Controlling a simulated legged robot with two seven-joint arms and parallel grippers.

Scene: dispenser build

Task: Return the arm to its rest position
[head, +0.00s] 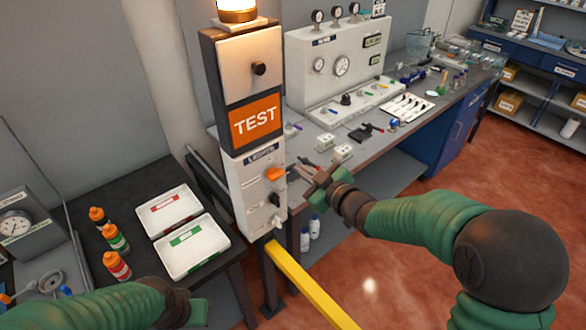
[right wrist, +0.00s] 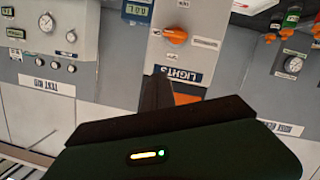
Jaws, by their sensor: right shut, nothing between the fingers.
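My right arm reaches in from the right in the head view. Its gripper (head: 318,180) is shut and empty, just right of the LIGHTS panel (head: 253,200) on the TEST column. An orange knob (head: 275,174) sits on that panel, left of the fingertips; a small gap seems to lie between them. The right wrist view shows the orange knob (right wrist: 175,36) beyond the closed dark fingers (right wrist: 157,92), with the picture turned upside down. My left arm (head: 110,305) shows at the bottom left; its fingers are not clear enough to read.
A yellow bar (head: 308,285) runs from the column's foot toward the front. A left table holds two trays (head: 192,246) and several orange-capped bottles (head: 116,238). A workbench (head: 400,135) with gauges and small parts stands behind my right gripper. Red floor (head: 400,285) is open in front.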

